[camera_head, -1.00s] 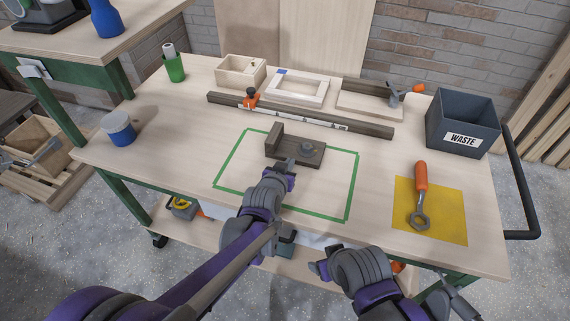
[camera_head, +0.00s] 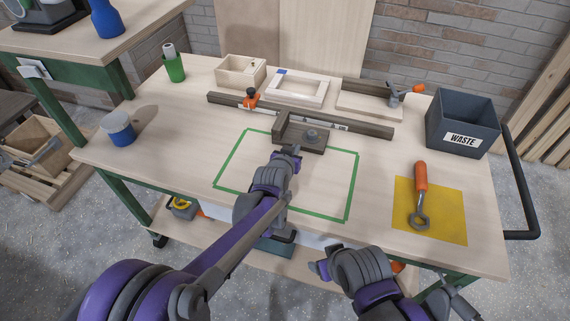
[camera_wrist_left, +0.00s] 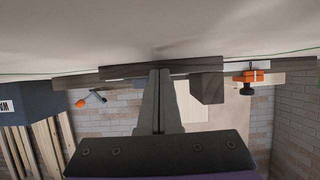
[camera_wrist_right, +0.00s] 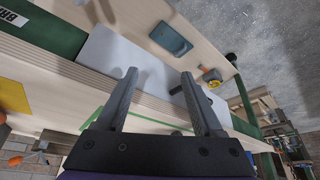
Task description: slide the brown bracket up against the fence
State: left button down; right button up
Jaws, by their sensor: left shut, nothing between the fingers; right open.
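The brown bracket (camera_head: 312,143), a flat base with an upright block at its left end and a dark knob on top, lies across the far line of the green outline (camera_head: 352,186). Its far side is at or very close to the long brown fence (camera_head: 370,128); I cannot tell if a thin gap remains. My left gripper (camera_head: 291,150) is shut and empty, its tips at the bracket's near edge. In the left wrist view the fingers (camera_wrist_left: 160,73) meet the bracket (camera_wrist_left: 207,88). My right gripper (camera_wrist_right: 160,75) is open and empty, off the table's front edge.
An orange-knobbed stop (camera_head: 250,98) sits on the fence, left of the bracket. A yellow mat (camera_head: 450,225) with an orange-handled wrench (camera_head: 421,190) lies right.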

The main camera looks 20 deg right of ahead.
aim_at(299, 139)
pick_arm(q)
jog(key=shift+w+d, duration=0.45)
jog(key=shift+w, duration=0.2)
jog(key=shift+w+d, duration=0.45)
jog(key=shift+w, duration=0.2)
jog(key=shift+p+v, duration=0.55)
jog(key=shift+v, duration=2.2)
notch_tip(299, 139, up, 8)
jog(key=p, duration=0.5)
jog(key=shift+f, duration=0.2)
jog(key=shift+a, duration=0.1)
jog(key=s+a+r+n+y+p, duration=0.1)
jog(key=s+a+r, duration=0.1)
jog(key=a, duration=0.5)
jog(key=s+a+r+n+y+p, duration=0.1)
jog(key=s+a+y, duration=0.15)
jog(key=a, duration=0.45)
jog(key=s+a+f+n+g+y+p, duration=0.2)
jog(key=s+a+f+n+g+y, duration=0.1)
jog(key=s+a, duration=2)
jog(key=s+n+g, duration=0.1)
jog(key=s+g, duration=0.1)
jog(key=s, duration=0.1)
jog(key=shift+n+y+p, duration=0.35)
jog(key=shift+n, duration=0.05)
